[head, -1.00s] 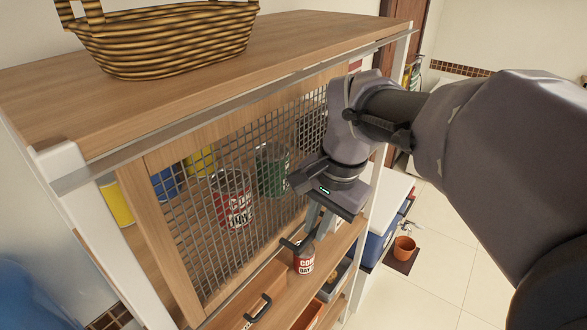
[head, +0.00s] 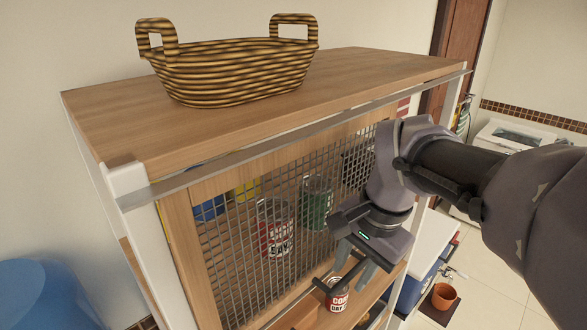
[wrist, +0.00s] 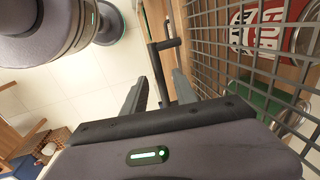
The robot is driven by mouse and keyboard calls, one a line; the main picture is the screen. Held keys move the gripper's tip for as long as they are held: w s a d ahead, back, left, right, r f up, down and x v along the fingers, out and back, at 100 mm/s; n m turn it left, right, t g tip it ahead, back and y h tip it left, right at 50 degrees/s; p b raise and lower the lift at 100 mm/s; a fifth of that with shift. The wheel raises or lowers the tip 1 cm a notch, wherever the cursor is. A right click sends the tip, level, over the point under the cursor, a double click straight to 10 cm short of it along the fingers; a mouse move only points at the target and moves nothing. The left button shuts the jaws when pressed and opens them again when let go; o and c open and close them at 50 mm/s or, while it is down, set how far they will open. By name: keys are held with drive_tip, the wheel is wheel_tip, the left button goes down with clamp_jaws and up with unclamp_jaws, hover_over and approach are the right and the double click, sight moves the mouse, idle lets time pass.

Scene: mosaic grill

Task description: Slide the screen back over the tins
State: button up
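The wire-mesh screen (head: 282,225) in its wooden frame stands upright across the front of the cabinet. Behind it show blue (head: 208,208), yellow (head: 246,190), red-and-white (head: 275,228) and green (head: 317,202) tins, and a dark one (head: 358,165). The left side of its frame stands close to the white post; its right end is hidden by my arm. My gripper (head: 358,267) points down in front of the screen's lower right part. In the wrist view its fingers (wrist: 159,90) are apart, with a dark bar handle (wrist: 165,45) between or just beyond them; I cannot tell whether they touch.
Another red tin (head: 338,298) stands below the gripper, partly behind the handle. A wicker basket (head: 235,72) stands on the cabinet top (head: 360,75). A metal rail (head: 300,135) runs above the screen. A plant pot (head: 444,296) stands at the right. A blue rounded object (head: 45,295) is at lower left.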

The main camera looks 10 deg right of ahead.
wheel_tip(320, 180, up, 17)
drive_tip(key=s+d+p, duration=0.2)
drive_tip(key=p, duration=1.2)
drive_tip(key=shift+s+p, duration=0.4)
drive_tip(key=s+a+n+t, duration=0.6)
drive_tip(key=s+a, duration=0.1)
wheel_tip(320, 180, down, 48)
drive_tip(key=s+g+b, duration=0.2)
drive_tip(key=b, duration=4.2)
drive_tip(key=shift+d+y, duration=0.3)
drive_tip(key=shift+d, duration=0.1)
drive_tip(key=shift+f, duration=0.1)
